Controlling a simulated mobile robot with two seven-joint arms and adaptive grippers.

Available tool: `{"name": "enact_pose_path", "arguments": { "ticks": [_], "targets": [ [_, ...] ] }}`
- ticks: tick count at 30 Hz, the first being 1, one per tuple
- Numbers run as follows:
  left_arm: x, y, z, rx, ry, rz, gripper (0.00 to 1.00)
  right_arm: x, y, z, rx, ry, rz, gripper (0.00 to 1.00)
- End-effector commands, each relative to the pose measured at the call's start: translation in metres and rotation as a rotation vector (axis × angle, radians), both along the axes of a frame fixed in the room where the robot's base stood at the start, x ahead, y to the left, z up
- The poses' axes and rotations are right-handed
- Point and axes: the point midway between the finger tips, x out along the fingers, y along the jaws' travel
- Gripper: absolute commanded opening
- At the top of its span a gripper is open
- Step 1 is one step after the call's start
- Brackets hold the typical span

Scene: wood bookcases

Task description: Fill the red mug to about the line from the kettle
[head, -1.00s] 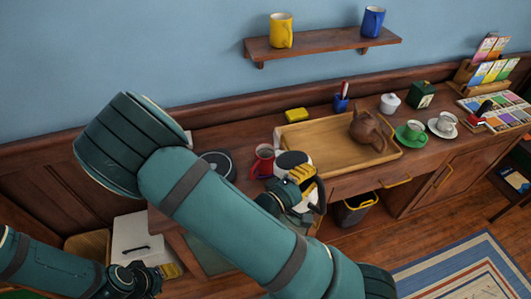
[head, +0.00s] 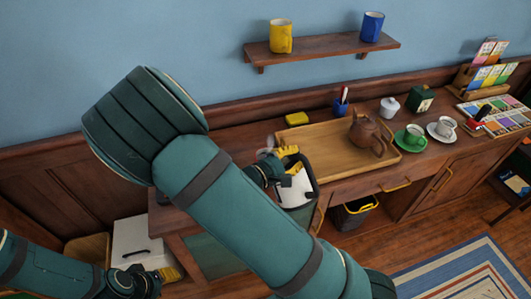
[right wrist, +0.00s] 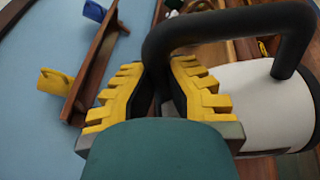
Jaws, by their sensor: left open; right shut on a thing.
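The white kettle (head: 297,190) with its black handle is held above the counter's front edge, left of the wooden tray. It looks tilted, but my right arm hides part of it and its spout is not clear. My right gripper (head: 280,165) is shut on the kettle's handle. The right wrist view shows the yellow fingers (right wrist: 160,88) at the black handle (right wrist: 225,22), with the white body (right wrist: 270,105) to the right. The red mug is hidden behind my right arm, so its fill and line cannot be seen. My left gripper (head: 143,281) is open and empty at lower left.
The wooden tray (head: 330,172) with a brown teapot (head: 366,132) lies just right of the kettle. A yellow sponge (head: 297,119) and blue pen cup (head: 341,106) stand behind. Green (head: 413,137) and white cups stand further right. A bin (head: 352,213) is below.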

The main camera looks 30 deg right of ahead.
Motion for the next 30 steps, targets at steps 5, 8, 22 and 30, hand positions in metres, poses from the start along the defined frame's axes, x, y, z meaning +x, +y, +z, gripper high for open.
{"name": "enact_pose_path", "arguments": {
  "ticks": [5, 8, 22, 30],
  "targets": [
    [0.000, 0.000, 0.005, -0.001, 0.000, 0.000, 0.48, 0.002, 0.000, 0.004, -0.005, 0.017, 0.002, 0.00],
    [0.000, 0.000, 0.007, -0.001, 0.000, 0.000, 0.48, 0.003, 0.000, 0.005, -0.006, 0.024, 0.002, 0.00],
    [0.000, 0.001, 0.015, -0.002, 0.000, 0.000, 0.48, 0.008, 0.000, 0.008, 0.001, 0.069, -0.006, 0.00],
    [-0.001, 0.001, 0.019, -0.003, 0.000, -0.001, 0.48, 0.011, 0.000, 0.010, 0.000, 0.090, -0.006, 0.00]
  ]
}}
